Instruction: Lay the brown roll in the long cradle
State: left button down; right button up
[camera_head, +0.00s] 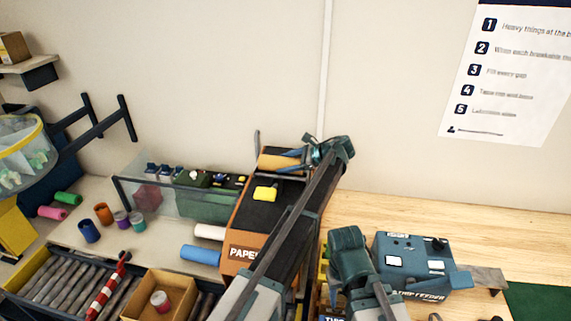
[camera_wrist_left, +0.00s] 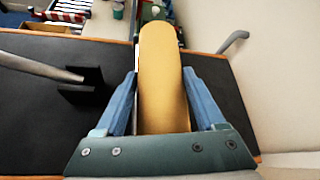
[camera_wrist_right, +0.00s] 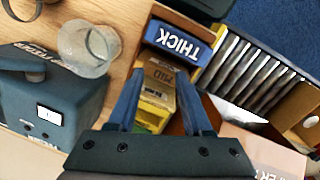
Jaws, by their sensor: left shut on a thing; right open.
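The brown roll (camera_wrist_left: 163,70) is tan and lies lengthwise between the two blue fingers of my left gripper (camera_wrist_left: 160,85). In the head view this roll (camera_head: 276,161) is at the far end of the orange and black paper unit (camera_head: 238,252). My left gripper (camera_head: 291,160) is shut on it, over the unit's black top. Grey upright hooks beside the roll seem to belong to the long cradle (camera_wrist_left: 232,41). I cannot tell whether the roll touches the cradle. My right gripper (camera_wrist_right: 158,100) is open and empty above a yellow holder with a brown pack (camera_wrist_right: 160,80).
A yellow block (camera_head: 266,192) lies on the black top. White and blue rolls (camera_head: 200,254) are left of the unit. A clear bin (camera_head: 150,193) is at left. The wooden bench behind the feeder is bare.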

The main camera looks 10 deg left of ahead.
pick_arm(q)
jog(key=shift+f, duration=0.35)
pick_arm(e)
jog(key=shift+f, duration=0.35)
pick_arm(q)
grip_release()
jog(key=shift+r, duration=0.2)
pick_arm(e)
jog(key=shift+r, duration=0.2)
